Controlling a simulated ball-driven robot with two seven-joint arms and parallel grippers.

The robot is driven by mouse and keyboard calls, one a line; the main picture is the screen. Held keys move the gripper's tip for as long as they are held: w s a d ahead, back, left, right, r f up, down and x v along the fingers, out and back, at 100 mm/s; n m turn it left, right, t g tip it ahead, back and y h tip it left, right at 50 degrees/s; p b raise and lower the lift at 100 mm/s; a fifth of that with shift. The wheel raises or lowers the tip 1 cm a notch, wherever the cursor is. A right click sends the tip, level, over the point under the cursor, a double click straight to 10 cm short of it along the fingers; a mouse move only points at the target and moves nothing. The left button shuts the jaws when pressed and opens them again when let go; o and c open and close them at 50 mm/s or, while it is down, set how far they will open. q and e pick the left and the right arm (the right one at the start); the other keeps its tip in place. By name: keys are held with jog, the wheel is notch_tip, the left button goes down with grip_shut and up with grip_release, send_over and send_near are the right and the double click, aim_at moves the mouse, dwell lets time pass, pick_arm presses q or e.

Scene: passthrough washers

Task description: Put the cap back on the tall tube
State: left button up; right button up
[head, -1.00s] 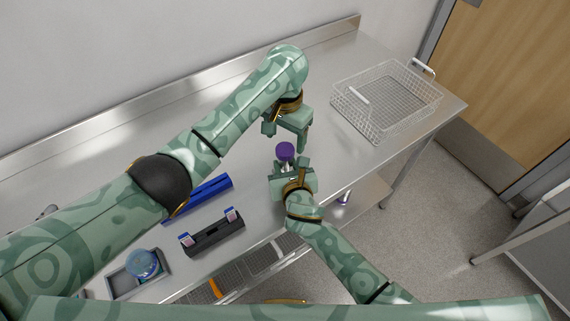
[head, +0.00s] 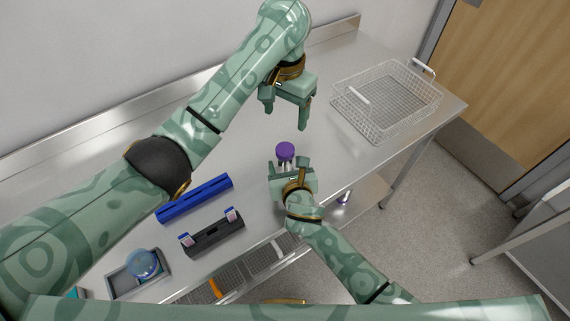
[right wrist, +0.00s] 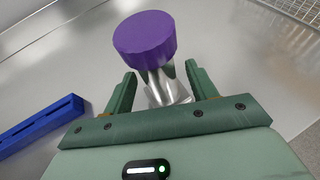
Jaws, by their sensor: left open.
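The tall tube (right wrist: 157,84) is clear and stands between the fingers of my right gripper (head: 287,167). A purple cap (head: 285,149) sits at its top end, and the cap also shows large in the right wrist view (right wrist: 145,38). The fingers are on both sides of the tube, below the cap. Whether they touch it is unclear. My left gripper (head: 285,112) is open and empty, above and behind the cap, clear of it.
A wire basket (head: 388,98) stands at the back right. A blue rack (head: 195,198), a dark rack (head: 213,238) with small capped tubes and a grey tray (head: 125,284) with a blue round item lie at the front left. The bench between them is clear.

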jog(key=p+v, duration=0.4)
jog(key=v, duration=1.2)
jog(key=shift+s, duration=0.15)
jog(key=shift+d, duration=0.1)
